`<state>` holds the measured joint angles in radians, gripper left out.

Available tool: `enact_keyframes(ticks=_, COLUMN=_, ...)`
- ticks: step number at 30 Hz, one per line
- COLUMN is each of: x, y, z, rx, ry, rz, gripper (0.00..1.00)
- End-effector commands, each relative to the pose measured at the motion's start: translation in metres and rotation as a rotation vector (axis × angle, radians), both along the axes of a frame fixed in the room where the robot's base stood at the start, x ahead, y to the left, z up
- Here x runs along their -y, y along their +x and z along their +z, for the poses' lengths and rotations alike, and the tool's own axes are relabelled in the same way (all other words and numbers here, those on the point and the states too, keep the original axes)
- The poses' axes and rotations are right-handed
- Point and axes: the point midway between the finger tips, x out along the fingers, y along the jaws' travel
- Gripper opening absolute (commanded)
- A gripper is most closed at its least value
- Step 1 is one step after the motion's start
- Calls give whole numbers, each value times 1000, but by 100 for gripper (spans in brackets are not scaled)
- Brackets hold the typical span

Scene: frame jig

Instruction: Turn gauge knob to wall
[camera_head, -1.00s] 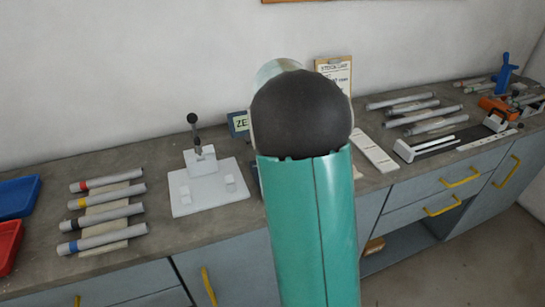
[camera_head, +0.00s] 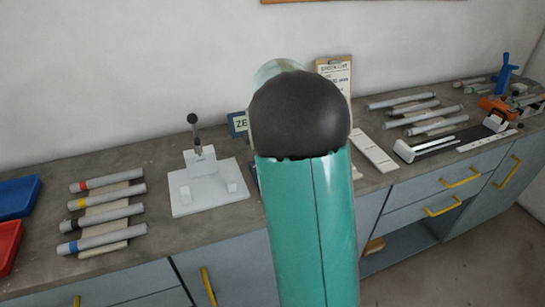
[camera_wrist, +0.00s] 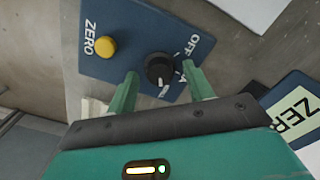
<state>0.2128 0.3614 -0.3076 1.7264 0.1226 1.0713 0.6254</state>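The gauge's blue panel (camera_wrist: 112,62) fills the upper middle of the wrist view. It bears a yellow button (camera_wrist: 105,46) beside the word ZERO and a round black knob (camera_wrist: 159,69). A white mark shows at the knob's lower edge. The word OFF is to the knob's upper right; another label beside the right finger is partly hidden. My gripper (camera_wrist: 160,73) is open, with one green finger on each side of the knob. I cannot tell whether they touch it. In the head view my arm hides the knob and my gripper.
A blue-framed display reading ZERO (camera_wrist: 297,112) stands near my gripper; it also shows in the head view (camera_head: 238,124). A white fixture (camera_head: 210,187) is left of my arm, with several tubes (camera_head: 107,210) beyond it. A white strip (camera_head: 375,151) lies to the right.

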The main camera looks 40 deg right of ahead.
Motion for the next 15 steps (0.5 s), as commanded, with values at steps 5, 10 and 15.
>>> enact_keyframes(ticks=5, x=0, y=0, z=2, rx=0, ry=0, rz=1, gripper=52)
enact_keyframes(ticks=10, x=0, y=1, z=20, rx=2, ry=0, rz=1, gripper=52)
enact_keyframes(ticks=15, x=0, y=1, z=55, rx=4, ry=-2, rz=1, gripper=52)
